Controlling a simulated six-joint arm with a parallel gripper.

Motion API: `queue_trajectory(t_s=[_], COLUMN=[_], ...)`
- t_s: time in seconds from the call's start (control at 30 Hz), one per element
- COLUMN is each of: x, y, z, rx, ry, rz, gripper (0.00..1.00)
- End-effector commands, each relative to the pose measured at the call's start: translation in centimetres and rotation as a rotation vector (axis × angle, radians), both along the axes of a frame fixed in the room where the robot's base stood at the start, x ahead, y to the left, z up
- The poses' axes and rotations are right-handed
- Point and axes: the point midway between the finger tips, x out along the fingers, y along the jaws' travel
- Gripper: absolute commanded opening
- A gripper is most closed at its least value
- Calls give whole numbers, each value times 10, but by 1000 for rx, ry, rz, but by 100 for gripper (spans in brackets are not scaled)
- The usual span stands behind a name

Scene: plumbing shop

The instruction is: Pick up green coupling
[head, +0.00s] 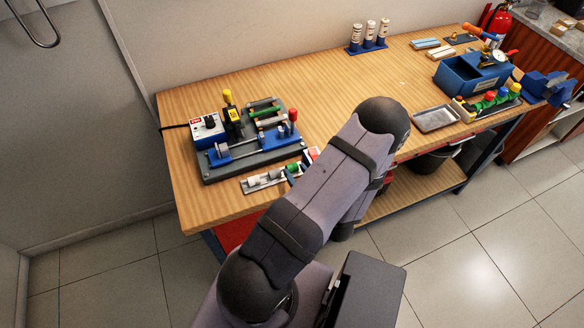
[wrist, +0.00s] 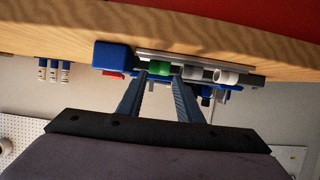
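The green coupling (wrist: 160,70) sits in a row on a thin grey rack (wrist: 190,60) in the wrist view. In the head view only a small part of the green coupling (head: 293,168) shows, beside my arm. My gripper (wrist: 161,78) is open, with its two blue fingers apart and the green coupling lined up between their tips. I cannot tell whether either finger touches it. A grey coupling (wrist: 193,74) and a white coupling (wrist: 226,76) stand along the rack beside it. My arm hides most of the gripper in the head view.
A blue block (wrist: 114,55) is close beside the rack in the wrist view. A test fixture (head: 250,140) with a control box stands behind the rack on the wooden bench (head: 220,215). A grey tray (head: 436,119) lies farther right. The bench middle is clear.

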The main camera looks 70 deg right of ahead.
Motion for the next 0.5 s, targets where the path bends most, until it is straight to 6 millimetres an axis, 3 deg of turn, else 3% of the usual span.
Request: queue_trajectory(t_s=[0.23, 0.5], x=[0, 16], y=[-3, -17], z=[-2, -9], rx=[-5, -3], ry=[2, 3], rz=[-11, -6], gripper=[33, 33])
